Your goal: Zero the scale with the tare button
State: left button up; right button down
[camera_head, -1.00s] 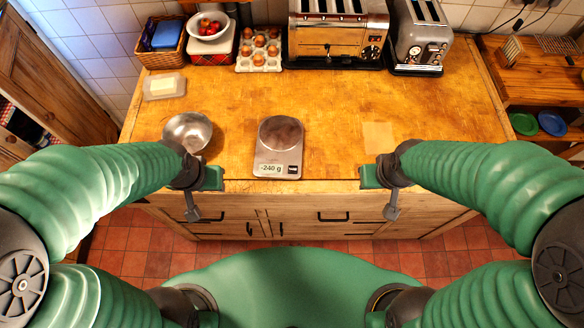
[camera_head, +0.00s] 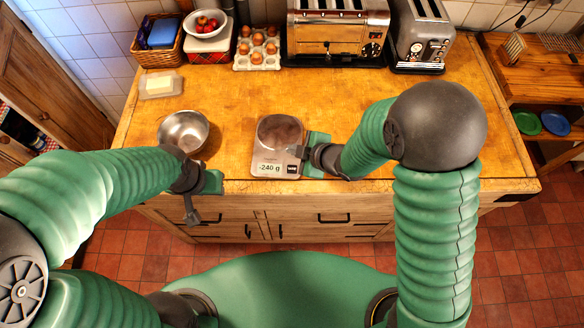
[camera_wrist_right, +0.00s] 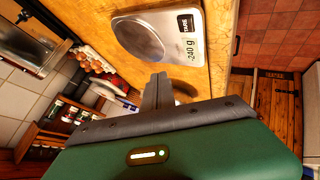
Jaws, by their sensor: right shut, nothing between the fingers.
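The kitchen scale (camera_head: 262,155) lies on the worktop near its front edge, its round plate (camera_head: 281,133) empty. Its display (camera_head: 268,169) reads -240 g. The dark tare button (camera_head: 292,169) is at the scale's front right corner; in the right wrist view the button (camera_wrist_right: 185,22) shows its TARE label. My right gripper (camera_head: 303,153) is at the scale's right side, close to the button. In the wrist view its fingers (camera_wrist_right: 157,90) are together and empty, apart from the button in the picture. My left gripper (camera_head: 192,214) hangs at the worktop's front edge; its jaws are unclear.
A metal bowl (camera_head: 184,131) stands left of the scale, near my left arm. A butter dish (camera_head: 161,84) is farther back. Eggs (camera_head: 257,52), a toaster (camera_head: 338,36) and a grey toaster (camera_head: 420,38) line the back. The middle of the worktop (camera_head: 230,95) is clear.

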jog(key=b, duration=0.7)
send_over(294, 171)
notch_tip(294, 171, down, 8)
jog(key=shift+f+b, duration=0.35)
jog(key=shift+f, duration=0.05)
jog(key=shift+f, duration=0.1)
dwell(1.3)
jog(key=shift+f+b, duration=0.25)
jog(key=shift+b, duration=0.1)
jog(key=shift+f+b, duration=0.35)
jog(key=shift+f, duration=0.05)
dwell(0.4)
jog(key=shift+r, duration=0.15)
jog(key=shift+r+p, duration=0.7)
